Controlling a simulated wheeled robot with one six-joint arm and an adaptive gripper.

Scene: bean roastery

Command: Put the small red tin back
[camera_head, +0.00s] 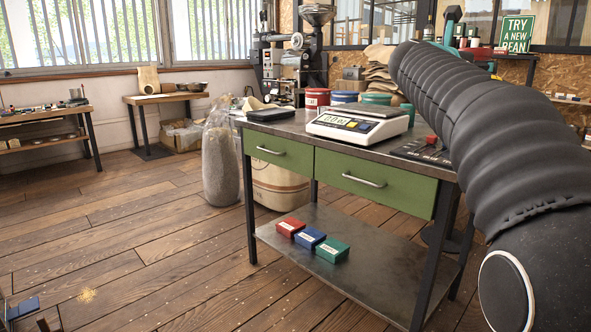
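A small red box-shaped tin (290,227) with a pale label lies on the lower shelf (390,268) of the green-drawered table. It is at the left end of a short row, beside a blue one (308,238) and a green one (332,251). A larger round red tin (317,98) stands on the tabletop at the back, left of a blue tin (344,97) and a green tin (377,99). My dark arm fills the right side. My gripper is not visible, so I cannot tell whether it holds anything.
A white scale (357,127) stands on the tabletop. A dark board (424,152) with a small red part lies right of it, partly near my arm. A filled clear sack (221,165) stands left of the table. The wooden floor (140,235) at left is mostly clear.

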